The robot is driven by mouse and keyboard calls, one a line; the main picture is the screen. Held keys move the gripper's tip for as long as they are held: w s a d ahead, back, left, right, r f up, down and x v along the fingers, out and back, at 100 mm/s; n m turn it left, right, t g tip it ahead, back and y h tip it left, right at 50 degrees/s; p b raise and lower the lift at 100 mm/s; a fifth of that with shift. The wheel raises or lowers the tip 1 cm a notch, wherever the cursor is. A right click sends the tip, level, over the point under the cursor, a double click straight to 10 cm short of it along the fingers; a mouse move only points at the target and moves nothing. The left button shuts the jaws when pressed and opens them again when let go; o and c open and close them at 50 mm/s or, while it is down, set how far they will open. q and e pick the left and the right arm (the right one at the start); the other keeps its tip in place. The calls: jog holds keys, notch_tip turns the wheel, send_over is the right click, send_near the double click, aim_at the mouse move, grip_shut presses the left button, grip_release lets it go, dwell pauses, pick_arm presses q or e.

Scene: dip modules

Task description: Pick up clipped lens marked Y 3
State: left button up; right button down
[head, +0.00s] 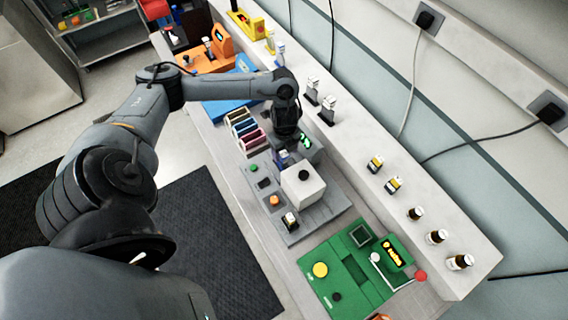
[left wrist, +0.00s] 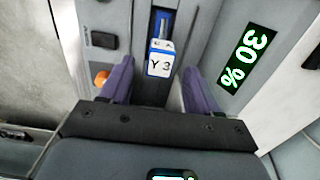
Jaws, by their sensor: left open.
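The clipped lens marked Y 3 (left wrist: 160,60) shows a white label with a blue border and a blue part behind it. It sits in a dark slot of a grey station (head: 318,212). In the head view a small blue and white bit of it (head: 282,156) shows just below my left gripper (head: 284,146). In the left wrist view my left gripper (left wrist: 157,76) is open, its two purple fingers on either side of the label, with gaps between. The fingertips are mostly hidden by my wrist in the head view. My right gripper is not in view.
A green 30 % display (left wrist: 247,58) is beside the slot. A white box (head: 302,188) and an orange button (head: 274,200) are on the station. A rack of coloured plates (head: 245,132) stands close by. A green module (head: 345,270) lies nearer; small bottles (head: 437,237) line the shelf.

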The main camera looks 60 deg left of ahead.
aim_at(284, 162)
pick_arm(q)
jog(key=shift+a+f+p, duration=0.15)
jog(key=shift+f, duration=1.4)
jog(key=shift+a+f+p, duration=0.1)
jog(key=shift+f+p, duration=0.05)
jog(key=shift+f, duration=1.35)
jog(key=c, duration=1)
jog(key=shift+c, duration=0.3)
jog(key=shift+r, duration=0.15)
